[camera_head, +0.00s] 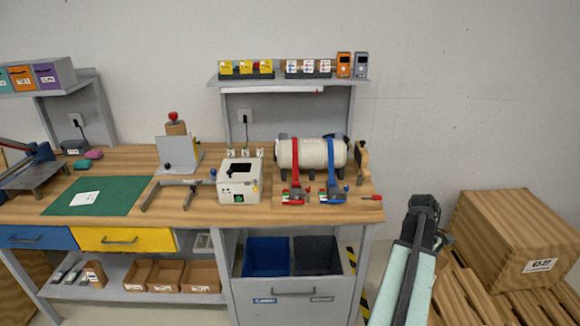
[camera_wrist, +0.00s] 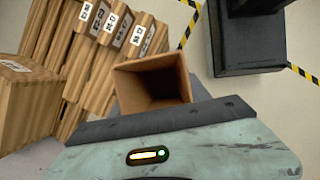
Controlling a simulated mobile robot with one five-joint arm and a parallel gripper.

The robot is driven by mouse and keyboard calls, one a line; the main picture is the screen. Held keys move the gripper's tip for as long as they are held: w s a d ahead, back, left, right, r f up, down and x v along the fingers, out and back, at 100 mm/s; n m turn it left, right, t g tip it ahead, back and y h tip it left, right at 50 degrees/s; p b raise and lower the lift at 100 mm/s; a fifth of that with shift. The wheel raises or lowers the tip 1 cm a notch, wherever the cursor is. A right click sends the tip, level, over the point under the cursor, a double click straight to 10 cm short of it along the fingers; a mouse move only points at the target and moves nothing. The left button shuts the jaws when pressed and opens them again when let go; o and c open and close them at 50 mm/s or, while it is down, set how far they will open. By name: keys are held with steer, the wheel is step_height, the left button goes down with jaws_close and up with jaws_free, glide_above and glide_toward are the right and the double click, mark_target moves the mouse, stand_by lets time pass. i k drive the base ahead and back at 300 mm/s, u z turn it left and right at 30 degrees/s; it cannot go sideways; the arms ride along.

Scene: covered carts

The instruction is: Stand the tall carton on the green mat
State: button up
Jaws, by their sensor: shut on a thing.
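The green mat (camera_head: 98,196) lies flat on the wooden workbench at the left in the head view, with a white paper (camera_head: 85,198) on it. My gripper (camera_head: 424,206) is at the lower right in the head view, well to the right of the bench. In the wrist view a brown, open-ended carton (camera_wrist: 183,72) shows just beyond my gripper's dark bar, its dark hollow inside facing the camera. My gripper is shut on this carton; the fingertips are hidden. The carton cannot be made out in the head view.
Wooden crates (camera_head: 515,240) stand to the right of my arm; they also show in the wrist view (camera_wrist: 75,60). On the bench, a clamp frame (camera_head: 180,186), a white box (camera_head: 240,185) and a cream cylinder (camera_head: 311,153) stand right of the mat. Blue-handled equipment (camera_head: 35,165) stands left.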

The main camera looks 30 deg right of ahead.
mark_target(120, 198)
steer(key=u, duration=1.15)
steer(key=i, duration=0.9)
